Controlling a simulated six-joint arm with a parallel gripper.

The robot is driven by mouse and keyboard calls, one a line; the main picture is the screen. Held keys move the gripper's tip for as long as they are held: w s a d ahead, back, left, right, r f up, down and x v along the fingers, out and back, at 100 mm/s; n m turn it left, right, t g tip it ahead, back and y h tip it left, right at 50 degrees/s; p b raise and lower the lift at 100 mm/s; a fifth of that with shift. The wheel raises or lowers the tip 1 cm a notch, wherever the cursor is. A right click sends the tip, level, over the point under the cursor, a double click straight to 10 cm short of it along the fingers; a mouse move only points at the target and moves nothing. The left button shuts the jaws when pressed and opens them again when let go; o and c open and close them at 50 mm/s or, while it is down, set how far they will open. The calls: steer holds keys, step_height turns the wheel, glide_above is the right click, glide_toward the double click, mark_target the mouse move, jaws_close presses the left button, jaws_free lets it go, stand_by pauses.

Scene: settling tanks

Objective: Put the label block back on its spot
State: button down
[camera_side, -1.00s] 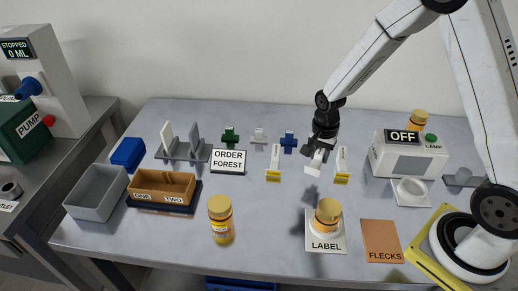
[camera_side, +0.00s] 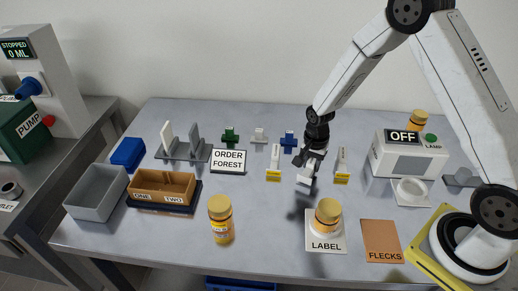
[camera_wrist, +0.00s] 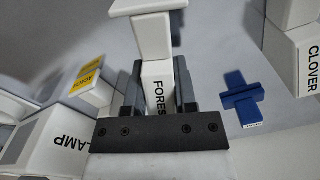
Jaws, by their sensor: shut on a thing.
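My gripper (camera_side: 311,163) is shut on a white label block (camera_side: 305,181) and holds it above the table. In the wrist view, my gripper (camera_wrist: 158,85) has its fingers on both sides of the label block (camera_wrist: 153,40), which has a wide white end and lettering reading "FORES", the rest hidden. In the side view, the block hangs between two white blocks with yellow fronts, the left one (camera_side: 274,160) and the right one (camera_side: 342,163). Which spot belongs to the block I cannot tell.
A blue cross-shaped piece (camera_side: 289,142) stands behind. A capped jar (camera_side: 327,217) stands on the LABEL pad (camera_side: 325,245) in front. The "ORDER FOREST" sign (camera_side: 228,161) is to the left; the LAMP box (camera_side: 402,155) is to the right.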

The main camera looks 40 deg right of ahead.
steer(key=shift+f, duration=0.4)
steer(key=shift+c, duration=2)
jaws_free()
steer(key=shift+r, duration=0.15)
steer(key=shift+r, duration=6.05)
steer(key=s+a+r+n+t, duration=0.1)
steer(key=s+a+n, duration=0.1)
steer(key=s+n, duration=0.4)
steer(key=s+a+r+n+t, duration=0.1)
steer(key=s+a+r+n, duration=0.1)
steer(key=s+n, duration=0.5)
steer(key=shift+a+t, duration=0.3)
steer(key=shift+a, duration=0.4)
